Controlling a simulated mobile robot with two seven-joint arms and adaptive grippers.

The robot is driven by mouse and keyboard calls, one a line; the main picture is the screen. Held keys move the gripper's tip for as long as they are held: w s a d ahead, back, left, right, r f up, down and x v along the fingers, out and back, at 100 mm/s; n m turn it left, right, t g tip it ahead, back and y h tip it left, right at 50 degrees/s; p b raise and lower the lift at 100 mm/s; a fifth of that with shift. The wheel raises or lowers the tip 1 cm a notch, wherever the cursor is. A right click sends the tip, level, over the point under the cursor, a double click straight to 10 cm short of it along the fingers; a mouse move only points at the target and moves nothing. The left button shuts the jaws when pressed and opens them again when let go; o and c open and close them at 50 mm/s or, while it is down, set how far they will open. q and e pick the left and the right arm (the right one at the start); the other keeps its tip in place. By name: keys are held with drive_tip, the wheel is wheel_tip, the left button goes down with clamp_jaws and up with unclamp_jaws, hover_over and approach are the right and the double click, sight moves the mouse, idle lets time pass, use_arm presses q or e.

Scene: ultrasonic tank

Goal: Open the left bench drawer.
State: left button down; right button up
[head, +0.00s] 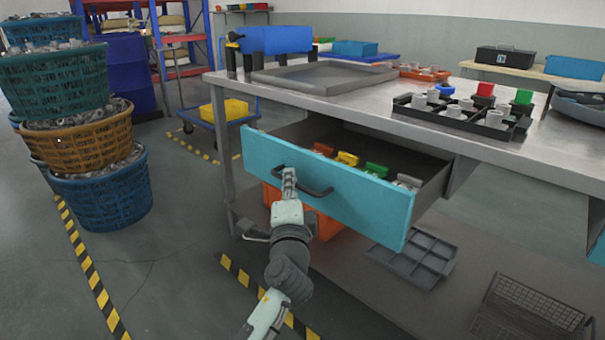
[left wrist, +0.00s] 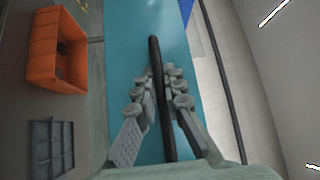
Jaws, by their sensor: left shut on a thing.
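The left bench drawer (head: 335,190) has a turquoise front and stands pulled out from the metal bench. Colored parts, red, yellow, green and grey, show inside it. Its dark bar handle (head: 318,190) is on the front. My left gripper (head: 289,178) is at the left part of the handle, shut on it. In the left wrist view the handle (left wrist: 156,75) runs between the two fingers of the gripper (left wrist: 162,85), with the turquoise front (left wrist: 125,60) behind. My right gripper is in neither view.
Below the drawer are an orange bin (head: 325,228) and a grey divided tray (head: 412,260). Stacked baskets (head: 100,200) stand at the left.

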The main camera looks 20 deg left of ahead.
use_arm(q)
drive_tip(key=shift+s+a, duration=0.25)
drive_tip(key=shift+s, duration=0.5)
drive_tip(key=shift+s+a, duration=0.25)
drive_tip(key=shift+s, duration=0.5)
drive_tip(key=shift+s+a, duration=0.25)
drive_tip(key=shift+s, duration=0.5)
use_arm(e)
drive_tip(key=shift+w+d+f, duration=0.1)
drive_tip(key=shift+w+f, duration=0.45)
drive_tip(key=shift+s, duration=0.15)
use_arm(q)
drive_tip(key=c, duration=1.6)
unclamp_jaws()
drive_tip(key=shift+c, duration=0.2)
drive_tip(key=shift+o, duration=0.2)
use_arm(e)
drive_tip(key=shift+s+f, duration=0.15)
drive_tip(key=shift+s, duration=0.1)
use_arm(q)
drive_tip(key=v, duration=1.2)
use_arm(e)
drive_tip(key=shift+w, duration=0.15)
